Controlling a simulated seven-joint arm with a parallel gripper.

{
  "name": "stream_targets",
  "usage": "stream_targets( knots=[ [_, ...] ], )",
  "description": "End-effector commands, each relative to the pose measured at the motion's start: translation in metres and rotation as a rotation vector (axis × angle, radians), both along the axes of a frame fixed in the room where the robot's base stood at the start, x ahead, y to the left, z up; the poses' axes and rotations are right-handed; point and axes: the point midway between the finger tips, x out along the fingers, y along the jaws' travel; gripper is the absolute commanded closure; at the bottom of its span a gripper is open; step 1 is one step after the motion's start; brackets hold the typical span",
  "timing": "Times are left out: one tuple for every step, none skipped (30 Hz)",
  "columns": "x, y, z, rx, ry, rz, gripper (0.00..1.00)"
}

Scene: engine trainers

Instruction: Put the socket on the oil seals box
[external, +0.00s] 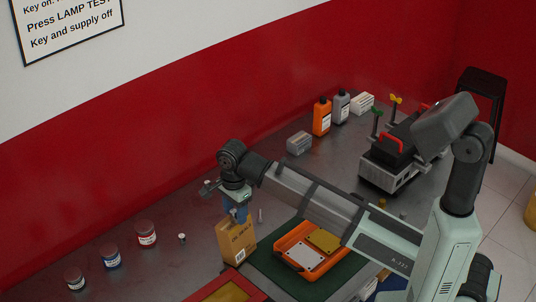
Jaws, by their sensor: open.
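My gripper (237,212) points down just above or behind a tan cardboard box (235,243) at the bench's near middle. It is open; blue shows at its fingers, and the box partly hides the tips. Whether anything is between them cannot be told. The tan box has dark print too small to read, so I cannot confirm it is the oil seals box. A small metallic cylinder (260,215) stands right of the gripper, and a small pale piece (182,238) sits to the left. Either may be the socket; they are too small to tell.
Several small jars (147,234) stand at the left. An orange tray (281,252) with plates lies on a green mat (262,264) right of the tan box. A red-rimmed tray (256,296) is in front. Bottles (322,116) and a grey engine unit (384,176) stand farther back.

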Motion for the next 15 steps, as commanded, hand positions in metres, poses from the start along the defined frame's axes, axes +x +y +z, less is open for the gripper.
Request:
stream_targets(
  knots=[
    [0.0, 0.001, 0.004, 0.001, -0.001, 0.0, 0.51],
    [0.0, 0.001, 0.006, 0.001, -0.001, 0.0, 0.51],
    [0.0, 0.001, 0.011, 0.002, -0.001, 0.0, 0.51],
    [0.001, 0.001, 0.015, 0.002, -0.001, 0.0, 0.51],
    [0.001, 0.001, 0.019, 0.001, -0.001, 0.0, 0.51],
    [0.001, 0.001, 0.025, 0.002, -0.001, 0.0, 0.51],
    [0.001, 0.001, 0.029, 0.002, -0.001, 0.0, 0.51],
    [0.001, 0.001, 0.035, 0.003, -0.001, 0.0, 0.51],
    [0.001, 0.002, 0.042, 0.002, -0.001, 0.0, 0.51],
    [0.001, 0.002, 0.047, 0.002, -0.001, 0.0, 0.51],
    [0.001, 0.002, 0.053, 0.002, -0.001, 0.0, 0.51],
    [0.001, 0.002, 0.06, 0.003, -0.001, 0.0, 0.51],
    [0.001, 0.002, 0.066, 0.002, -0.001, 0.0, 0.51],
    [0.001, 0.002, 0.071, 0.002, -0.001, 0.0, 0.51],
    [0.001, 0.002, 0.078, 0.002, -0.001, 0.0, 0.51]
  ],
)
